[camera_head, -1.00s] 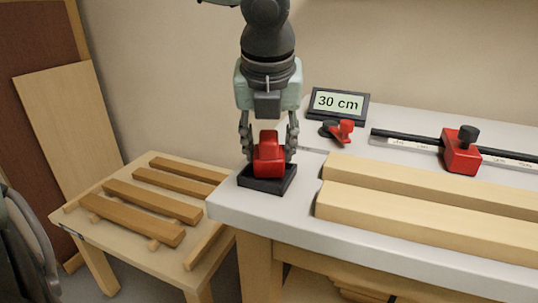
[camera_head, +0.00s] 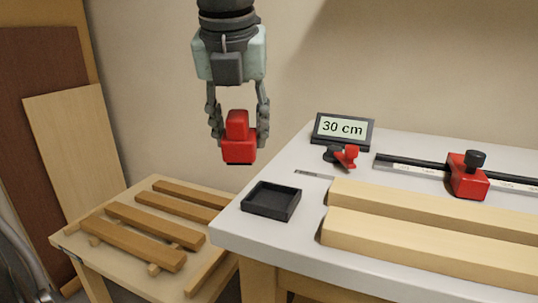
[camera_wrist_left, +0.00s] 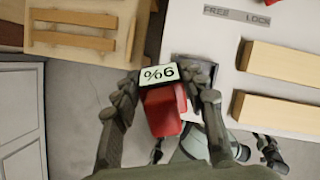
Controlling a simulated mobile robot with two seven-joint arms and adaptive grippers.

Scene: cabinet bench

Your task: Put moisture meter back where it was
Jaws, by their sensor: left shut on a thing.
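The red moisture meter (camera_head: 238,143) is in my left gripper (camera_head: 238,135), whose fingers are shut on its sides. It hangs in the air to the left of the bench corner and above the level of the low stand. In the left wrist view the meter (camera_wrist_left: 164,108) shows a pale display, upside down, that seems to read 9%. The shallow black tray (camera_head: 271,201) on the bench's left corner is empty. In the left wrist view my right gripper (camera_wrist_left: 270,150) shows small at the lower right, its opening unclear.
The grey bench (camera_head: 300,233) carries two pale boards (camera_head: 430,235), a rail with a red stop (camera_head: 467,178), a red-and-black part (camera_head: 343,156) and a 30 cm display (camera_head: 342,131). A low wooden stand (camera_head: 75,241) with several strips stands left.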

